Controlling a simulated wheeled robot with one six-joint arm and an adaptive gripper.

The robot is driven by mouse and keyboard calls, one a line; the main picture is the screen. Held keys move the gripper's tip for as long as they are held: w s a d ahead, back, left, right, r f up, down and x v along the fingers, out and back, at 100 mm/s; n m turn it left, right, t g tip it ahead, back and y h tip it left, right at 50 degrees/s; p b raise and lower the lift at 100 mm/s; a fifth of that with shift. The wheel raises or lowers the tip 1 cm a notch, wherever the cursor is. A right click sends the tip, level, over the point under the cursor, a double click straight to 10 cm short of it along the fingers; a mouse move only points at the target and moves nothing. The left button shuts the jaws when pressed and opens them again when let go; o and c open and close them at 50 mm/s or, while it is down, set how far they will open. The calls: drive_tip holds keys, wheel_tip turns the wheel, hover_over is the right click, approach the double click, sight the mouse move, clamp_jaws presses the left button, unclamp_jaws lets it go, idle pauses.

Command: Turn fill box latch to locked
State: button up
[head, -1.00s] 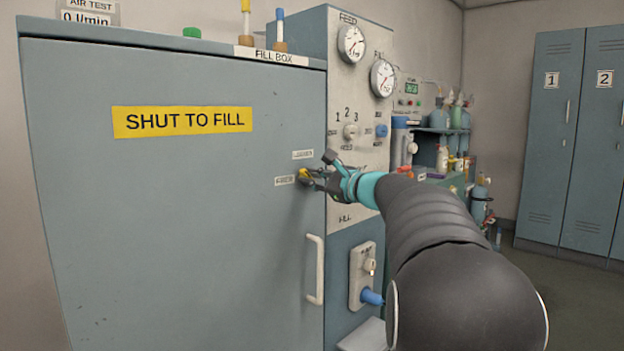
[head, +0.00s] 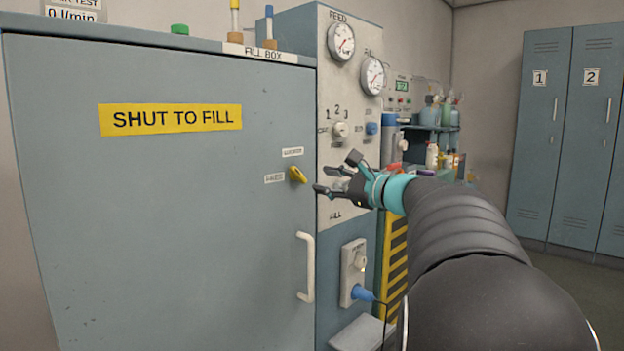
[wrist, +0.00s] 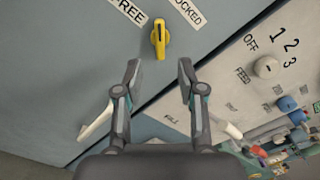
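The fill box latch (head: 297,175) is a small yellow knob on the blue-grey fill box door (head: 180,220). It sits right of the lower label and below the upper one. In the wrist view the latch (wrist: 159,38) stands slantwise to the box, its marked end between the FREE label (wrist: 130,12) and the LOCKED label (wrist: 187,12). My gripper (head: 336,174) is open and empty, to the right of the latch and apart from it. In the wrist view my gripper (wrist: 159,68) has its fingers spread, with the latch just beyond the tips.
A white door handle (head: 306,267) is below the latch. The panel (head: 340,195) with gauges and a selector knob (head: 340,130) is right of the door. A blue plug (head: 361,293) sits in a socket below. Lockers (head: 575,130) stand at the far right.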

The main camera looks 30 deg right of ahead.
drive_tip(key=shift+v, duration=1.9)
drive_tip(key=s+a+f+n+g+h, duration=0.1)
drive_tip(key=s+a+f+n+g, duration=0.15)
drive_tip(key=f, duration=0.45)
drive_tip(key=s+a+f+n+g+h, duration=0.1)
drive_tip(key=s+f+n+g, duration=0.15)
drive_tip(key=f, duration=0.35)
drive_tip(key=s+a+f+n+g+h, duration=0.1)
drive_tip(key=s+a+f+n+g, duration=0.15)
drive_tip(key=f, duration=0.45)
drive_tip(key=s+a+f+n+g+h, duration=0.1)
drive_tip(key=s+a+f+n, duration=0.1)
drive_tip(key=s+a+n, duration=0.3)
drive_tip(key=s+a+f+n+g+h, duration=0.1)
drive_tip(key=s+a+f+n, duration=0.2)
drive_tip(key=s+a+n, duration=0.2)
drive_tip(key=s+a+f+n+g+h+p, duration=0.1)
drive_tip(key=s+a+f+n+g, duration=0.1)
drive_tip(key=s+a+n, duration=0.3)
drive_tip(key=s+a+f, duration=0.1)
drive_tip(key=s+a, duration=0.1)
drive_tip(key=s, duration=0.2)
drive_tip(key=shift+a, duration=0.25)
drive_tip(key=shift+f+n, duration=0.1)
drive_tip(key=shift+n, duration=0.15)
